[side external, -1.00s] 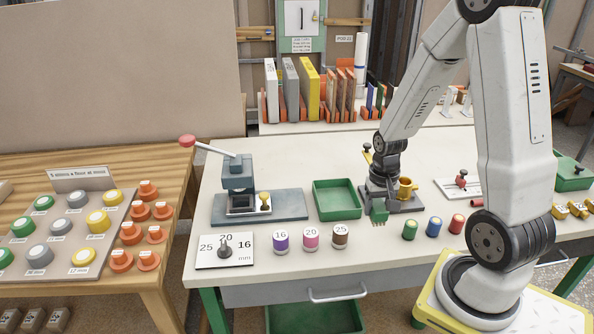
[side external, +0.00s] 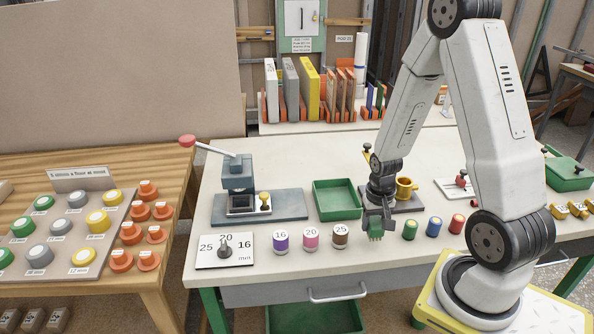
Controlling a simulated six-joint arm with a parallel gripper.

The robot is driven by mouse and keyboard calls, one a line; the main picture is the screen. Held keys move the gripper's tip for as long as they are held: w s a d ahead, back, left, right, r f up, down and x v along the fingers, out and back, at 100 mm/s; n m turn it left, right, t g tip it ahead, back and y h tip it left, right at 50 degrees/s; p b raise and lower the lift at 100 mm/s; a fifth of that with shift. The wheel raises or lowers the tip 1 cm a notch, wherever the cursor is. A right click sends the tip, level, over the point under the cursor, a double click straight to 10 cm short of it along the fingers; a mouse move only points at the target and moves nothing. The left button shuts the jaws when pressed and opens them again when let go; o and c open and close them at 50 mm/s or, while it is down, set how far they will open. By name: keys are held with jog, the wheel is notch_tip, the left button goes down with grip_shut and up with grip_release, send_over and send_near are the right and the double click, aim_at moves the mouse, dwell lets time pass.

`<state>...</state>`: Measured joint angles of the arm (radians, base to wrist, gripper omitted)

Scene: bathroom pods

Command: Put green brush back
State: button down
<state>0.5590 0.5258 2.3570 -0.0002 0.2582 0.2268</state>
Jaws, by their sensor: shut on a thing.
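I cannot tell whether the brush touches the bench top.
A blue cylinder (side external: 434,227) and a red cylinder (side external: 457,224) stand right of the green one. A green tray (side external: 337,200) lies behind to the left. A yellow cup (side external: 405,188) stands behind my gripper. A grey press (side external: 238,180) is further left.

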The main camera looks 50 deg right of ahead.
aim_at(375, 220)
jog(key=shift+f, duration=1.3)
jog(key=shift+f, duration=0.1)
jog(key=shift+c, duration=0.7)
grip_release()
jog(key=shift+r, duration=6.15)
